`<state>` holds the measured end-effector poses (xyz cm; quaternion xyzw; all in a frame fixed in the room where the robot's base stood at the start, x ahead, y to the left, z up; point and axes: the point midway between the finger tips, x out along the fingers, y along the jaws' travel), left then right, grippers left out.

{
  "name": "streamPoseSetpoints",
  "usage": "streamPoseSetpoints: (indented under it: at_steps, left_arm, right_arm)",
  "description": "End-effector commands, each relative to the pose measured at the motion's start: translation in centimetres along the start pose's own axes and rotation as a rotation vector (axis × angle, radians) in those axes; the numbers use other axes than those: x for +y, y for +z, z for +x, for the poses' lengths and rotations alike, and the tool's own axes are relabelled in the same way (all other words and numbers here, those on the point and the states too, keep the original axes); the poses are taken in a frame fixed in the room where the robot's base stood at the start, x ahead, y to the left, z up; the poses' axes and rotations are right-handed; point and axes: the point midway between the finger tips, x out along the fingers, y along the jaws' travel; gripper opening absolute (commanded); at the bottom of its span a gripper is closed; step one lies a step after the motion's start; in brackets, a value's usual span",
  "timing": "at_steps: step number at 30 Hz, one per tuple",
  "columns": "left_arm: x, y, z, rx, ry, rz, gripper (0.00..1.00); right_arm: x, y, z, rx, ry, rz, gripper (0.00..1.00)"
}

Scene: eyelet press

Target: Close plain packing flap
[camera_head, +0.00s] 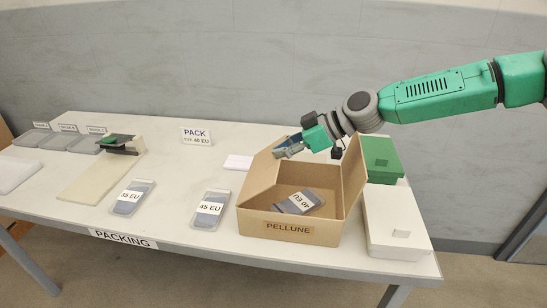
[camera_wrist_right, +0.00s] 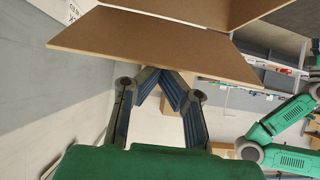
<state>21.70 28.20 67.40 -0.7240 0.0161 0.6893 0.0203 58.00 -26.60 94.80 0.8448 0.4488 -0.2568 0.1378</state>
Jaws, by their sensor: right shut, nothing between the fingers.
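An open brown cardboard box (camera_head: 287,233) labelled PELLUNE stands near the right of the table. A grey pack (camera_head: 299,202) marked 40 EU lies tilted inside it. A plain flap (camera_head: 262,174) stands raised at the box's left side, and another panel (camera_head: 354,172) stands up at the right. My right gripper (camera_head: 283,151) is shut and empty by the top of the left flap, at the box's far side. In the wrist view its closed fingertips (camera_wrist_right: 164,72) are at the lower edge of a brown cardboard panel (camera_wrist_right: 150,45); whether they touch it I cannot tell. My left gripper is not in view.
A green box (camera_head: 380,158) and a white lidded box (camera_head: 394,222) stand close on the right. Packs marked 45 EU (camera_head: 210,209) and 35 EU (camera_head: 132,197) lie to the left. A PACK sign (camera_head: 196,137) stands behind; the press (camera_head: 122,144) is further left.

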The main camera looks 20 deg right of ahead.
Motion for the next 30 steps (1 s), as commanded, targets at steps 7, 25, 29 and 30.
streamPoseSetpoints:
  at_steps: [7,25,29,30]
  left_arm:
    - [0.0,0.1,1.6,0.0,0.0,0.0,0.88]
    - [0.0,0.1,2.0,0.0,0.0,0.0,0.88]
    - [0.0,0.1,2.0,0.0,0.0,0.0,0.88]
    - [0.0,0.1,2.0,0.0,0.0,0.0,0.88]
  right_arm:
    - [0.1,2.0,-0.3,0.003,-0.001,0.004,0.0]
    - [0.0,2.5,-0.3,-0.001,-0.001,0.002,0.0]
    - [0.1,2.6,-0.4,0.001,-0.001,0.003,0.0]
    - [0.1,2.6,-0.4,0.001,-0.002,0.004,0.0]
